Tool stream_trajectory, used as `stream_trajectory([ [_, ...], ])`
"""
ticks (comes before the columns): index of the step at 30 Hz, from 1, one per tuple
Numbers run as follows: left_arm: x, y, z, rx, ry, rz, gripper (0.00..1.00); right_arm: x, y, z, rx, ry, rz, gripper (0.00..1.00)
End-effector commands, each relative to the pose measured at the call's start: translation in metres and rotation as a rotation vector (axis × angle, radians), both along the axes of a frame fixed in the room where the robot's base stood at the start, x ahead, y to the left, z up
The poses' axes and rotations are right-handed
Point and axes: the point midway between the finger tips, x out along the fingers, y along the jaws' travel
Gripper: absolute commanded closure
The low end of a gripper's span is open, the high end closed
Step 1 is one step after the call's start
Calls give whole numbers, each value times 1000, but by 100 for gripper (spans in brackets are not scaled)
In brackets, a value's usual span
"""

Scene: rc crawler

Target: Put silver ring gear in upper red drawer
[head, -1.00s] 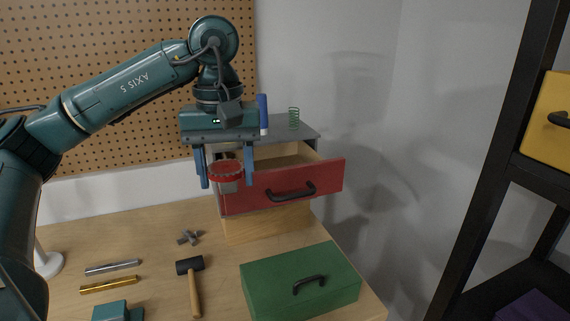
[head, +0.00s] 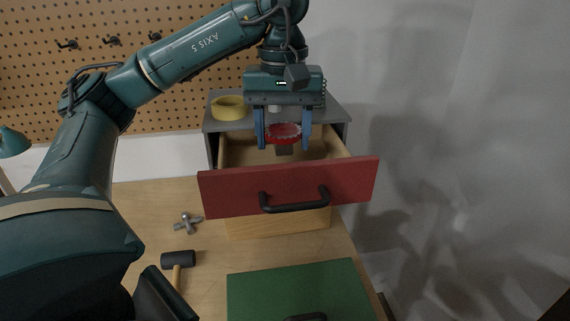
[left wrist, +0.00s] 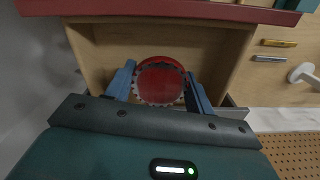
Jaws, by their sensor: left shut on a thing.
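My left gripper (head: 284,138) points down over the open red drawer (head: 288,187) and is shut on a round toothed gear (head: 284,130). The gear looks red on its face and side, with greyish teeth around its edge, rather than plain silver. In the left wrist view, the gear (left wrist: 160,82) sits between the two blue fingers, with the drawer's bare wooden inside (left wrist: 115,50) around and below it. The gear is behind the drawer's front panel; its exact height above the drawer floor is unclear. My right gripper is out of view.
The grey cabinet top (head: 330,100) holds a yellow ring (head: 229,108) behind the drawer. A green box (head: 300,285) stands in front on the bench. A black-headed mallet (head: 178,259) and a grey metal part (head: 187,223) lie at left.

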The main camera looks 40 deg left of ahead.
Motion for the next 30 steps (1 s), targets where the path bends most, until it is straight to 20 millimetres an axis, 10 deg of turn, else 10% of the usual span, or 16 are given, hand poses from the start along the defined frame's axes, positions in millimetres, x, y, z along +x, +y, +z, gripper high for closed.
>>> stream_trajectory([
  [22, 0, 0, -46, 0, -1, -1, 73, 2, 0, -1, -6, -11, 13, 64],
  [23, 0, 0, -46, 0, -1, -1, 46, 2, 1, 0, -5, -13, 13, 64],
  [30, 0, 0, -44, 0, -1, -1, 26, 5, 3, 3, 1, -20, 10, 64],
])
